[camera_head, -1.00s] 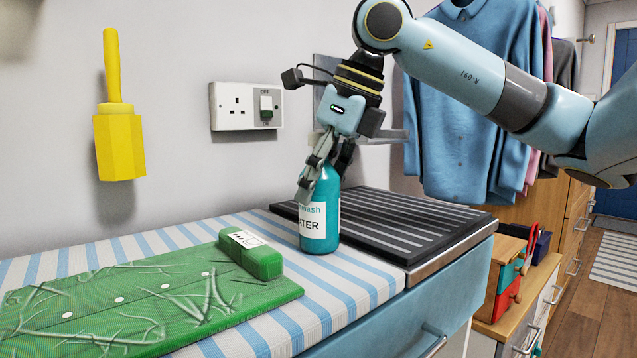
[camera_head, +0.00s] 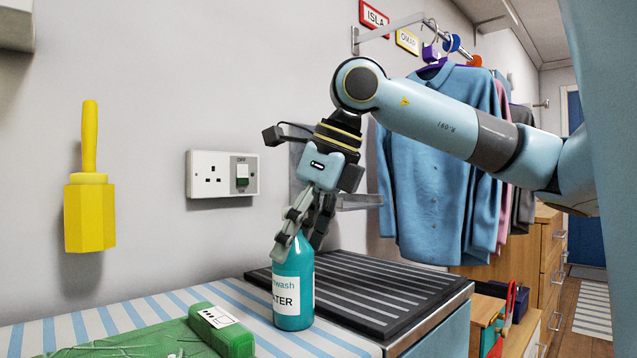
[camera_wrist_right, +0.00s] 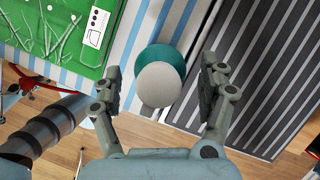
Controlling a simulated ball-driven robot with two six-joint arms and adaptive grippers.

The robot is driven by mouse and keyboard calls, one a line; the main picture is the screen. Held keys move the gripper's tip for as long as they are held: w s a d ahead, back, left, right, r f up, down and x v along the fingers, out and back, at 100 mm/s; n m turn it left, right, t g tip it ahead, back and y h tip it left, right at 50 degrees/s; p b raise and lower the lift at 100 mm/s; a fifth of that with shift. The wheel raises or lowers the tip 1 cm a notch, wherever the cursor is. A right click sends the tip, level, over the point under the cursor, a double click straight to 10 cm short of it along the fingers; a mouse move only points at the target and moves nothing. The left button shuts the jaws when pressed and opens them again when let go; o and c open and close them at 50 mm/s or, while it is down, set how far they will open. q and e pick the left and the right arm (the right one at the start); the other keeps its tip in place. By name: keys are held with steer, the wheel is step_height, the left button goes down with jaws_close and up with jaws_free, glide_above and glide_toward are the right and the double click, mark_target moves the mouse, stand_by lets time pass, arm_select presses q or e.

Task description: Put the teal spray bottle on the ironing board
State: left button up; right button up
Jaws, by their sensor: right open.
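The teal spray bottle (camera_head: 294,310) stands upright on the blue-and-white striped ironing board (camera_head: 250,322), right beside the dark ribbed rest at its end. Its white label faces my head camera. My right gripper (camera_head: 300,248) is open and points down at the bottle's top, with one finger in front of it and the other behind to the right. The fingers hide the bottle's cap in the head view. In the right wrist view the bottle (camera_wrist_right: 172,56) shows from above, its pale top between the spread fingers, with a gap on each side. My left gripper is not in view.
A green mat (camera_head: 150,340) with a raised block lies on the board left of the bottle. The dark ribbed rest (camera_head: 375,290) is bare. A yellow brush-like object (camera_head: 90,200) and a socket (camera_head: 222,174) are on the wall. Shirts (camera_head: 435,165) hang behind my right arm.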

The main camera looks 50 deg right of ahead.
steer(key=shift+s+d+r+b, duration=0.15)
steer(key=shift+s+r+b, duration=0.05)
steer(key=shift+r+b, duration=0.25)
steer(key=shift+b+v, duration=1)
steer(key=shift+v, duration=0.05)
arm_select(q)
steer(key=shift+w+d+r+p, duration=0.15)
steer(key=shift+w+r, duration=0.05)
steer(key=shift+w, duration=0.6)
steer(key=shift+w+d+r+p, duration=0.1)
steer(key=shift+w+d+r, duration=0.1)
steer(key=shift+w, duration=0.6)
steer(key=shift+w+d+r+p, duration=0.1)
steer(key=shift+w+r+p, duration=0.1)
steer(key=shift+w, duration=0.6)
arm_select(e)
steer(key=a+v, duration=0.1)
steer(key=v, duration=0.5)
steer(key=shift+d+r, duration=0.3)
steer(key=shift+d, duration=0.1)
